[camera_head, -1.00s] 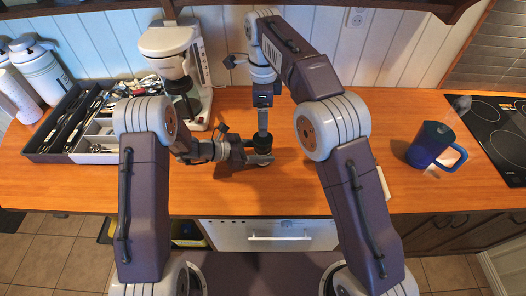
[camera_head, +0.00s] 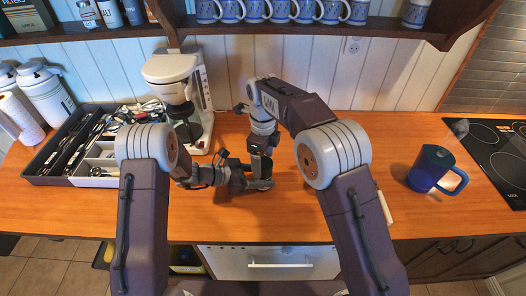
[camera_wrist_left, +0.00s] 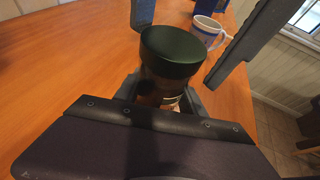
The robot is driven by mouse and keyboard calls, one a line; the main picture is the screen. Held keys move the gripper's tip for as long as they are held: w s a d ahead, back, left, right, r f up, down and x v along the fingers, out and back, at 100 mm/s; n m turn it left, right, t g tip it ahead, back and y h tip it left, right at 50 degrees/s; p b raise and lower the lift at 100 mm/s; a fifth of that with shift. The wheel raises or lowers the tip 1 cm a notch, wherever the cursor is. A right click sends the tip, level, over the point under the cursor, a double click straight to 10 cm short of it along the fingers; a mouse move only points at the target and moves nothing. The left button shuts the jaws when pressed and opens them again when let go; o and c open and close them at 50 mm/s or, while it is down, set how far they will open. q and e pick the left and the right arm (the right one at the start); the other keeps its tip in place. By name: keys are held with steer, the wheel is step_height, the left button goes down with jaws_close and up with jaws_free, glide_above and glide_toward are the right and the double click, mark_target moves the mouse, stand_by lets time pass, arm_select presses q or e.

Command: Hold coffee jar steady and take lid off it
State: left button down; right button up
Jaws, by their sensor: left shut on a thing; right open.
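The coffee jar with its dark round lid (camera_wrist_left: 172,50) stands upright in the left wrist view. My left gripper (camera_wrist_left: 160,95) is shut around the jar's body below the lid. In the head view my left gripper (camera_head: 258,180) is low over the counter, and the jar is mostly hidden by the grippers. My right gripper (camera_head: 261,160) points down from above the jar. Its two dark fingers (camera_wrist_left: 195,32) show apart on either side of the lid in the left wrist view. I see no clear contact between them and the lid.
A coffee machine (camera_head: 179,72) and a utensil tray (camera_head: 50,180) stand at the left. A blue pitcher (camera_head: 428,168) and a black hob (camera_head: 500,150) are at the right. A white and blue mug (camera_wrist_left: 208,30) stands beyond the jar.

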steer(key=c, duration=1.5)
steer(key=n, duration=0.4)
steer(key=shift+n, duration=0.4)
steer(key=n, duration=0.9)
steer(key=shift+n, duration=0.4)
steer(key=n, duration=0.6)
steer(key=shift+w, duration=0.1)
steer(key=n, duration=1.3)
steer(key=shift+r+n, duration=0.1)
steer(key=shift+n, duration=0.3)
steer(key=shift+c, duration=0.2)
steer(key=n, duration=1.9)
steer(key=shift+n, duration=0.3)
steer(key=shift+r, duration=0.15)
